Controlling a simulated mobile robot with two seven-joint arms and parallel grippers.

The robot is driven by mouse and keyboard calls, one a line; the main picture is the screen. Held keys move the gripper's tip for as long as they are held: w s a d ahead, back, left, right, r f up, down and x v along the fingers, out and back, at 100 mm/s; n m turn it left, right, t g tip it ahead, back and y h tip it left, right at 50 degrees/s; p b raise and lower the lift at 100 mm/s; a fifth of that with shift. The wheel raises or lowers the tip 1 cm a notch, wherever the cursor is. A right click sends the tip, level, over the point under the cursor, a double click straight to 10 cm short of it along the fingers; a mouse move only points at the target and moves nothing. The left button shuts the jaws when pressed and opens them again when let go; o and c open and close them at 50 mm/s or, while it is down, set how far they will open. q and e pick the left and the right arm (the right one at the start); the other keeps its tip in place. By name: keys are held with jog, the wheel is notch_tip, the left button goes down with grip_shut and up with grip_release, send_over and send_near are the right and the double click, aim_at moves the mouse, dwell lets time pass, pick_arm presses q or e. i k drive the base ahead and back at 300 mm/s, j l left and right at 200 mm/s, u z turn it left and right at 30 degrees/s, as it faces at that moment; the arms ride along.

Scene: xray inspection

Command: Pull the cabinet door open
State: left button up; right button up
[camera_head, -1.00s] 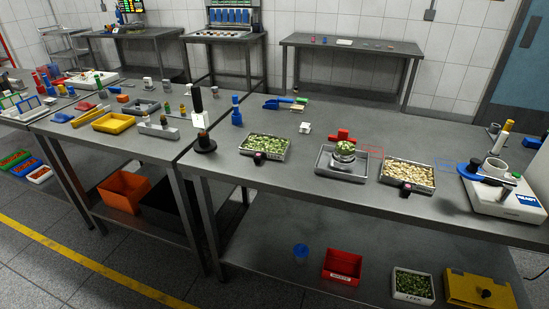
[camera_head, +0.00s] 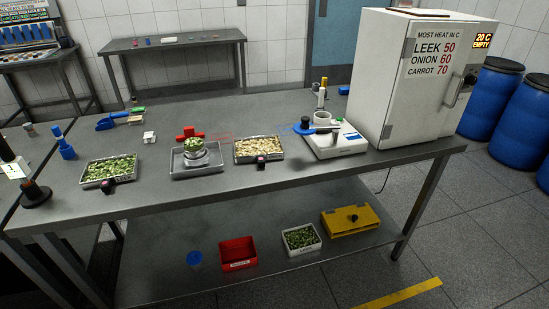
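The white cabinet (camera_head: 400,85) stands on the right end of the metal table. Neither of my grippers shows in the head view.
Floor before the cabinet is clear.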

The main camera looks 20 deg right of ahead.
aim_at(435, 54)
jog(key=z, duration=1.4)
